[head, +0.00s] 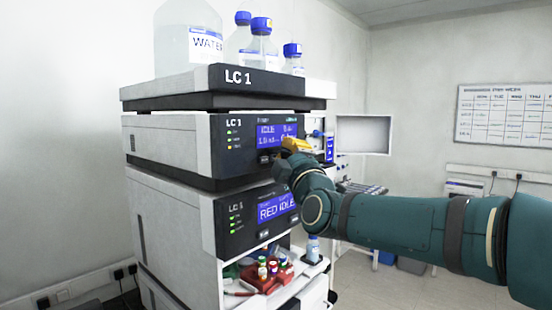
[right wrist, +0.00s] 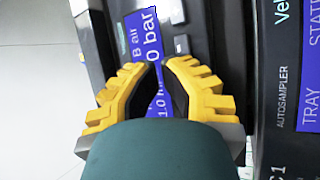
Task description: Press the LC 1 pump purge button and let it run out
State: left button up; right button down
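The LC 1 pump module (head: 168,138) is the upper unit of the stack. Contact with the panel cannot be told. My left gripper is not in view.
A lower module (head: 228,228) has a display reading "RED IDLE". A water bottle (head: 188,40) and blue-capped bottles (head: 262,45) stand on the top tray (head: 160,88). A red vial rack (head: 266,276) sits below. Floor at right is mostly clear.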

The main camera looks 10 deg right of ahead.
jog(key=shift+w+a, duration=0.1)
jog(key=shift+w, duration=0.05)
dwell(0.5)
pick_arm(q)
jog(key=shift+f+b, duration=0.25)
jog(key=shift+b, duration=0.05)
pick_arm(e)
jog(key=shift+s+d, duration=0.5)
jog(key=shift+s, duration=0.15)
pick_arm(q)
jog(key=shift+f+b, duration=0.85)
pick_arm(e)
jog(key=s+d, duration=0.1)
jog(key=s, duration=0.1)
jog(key=s+d, duration=0.2)
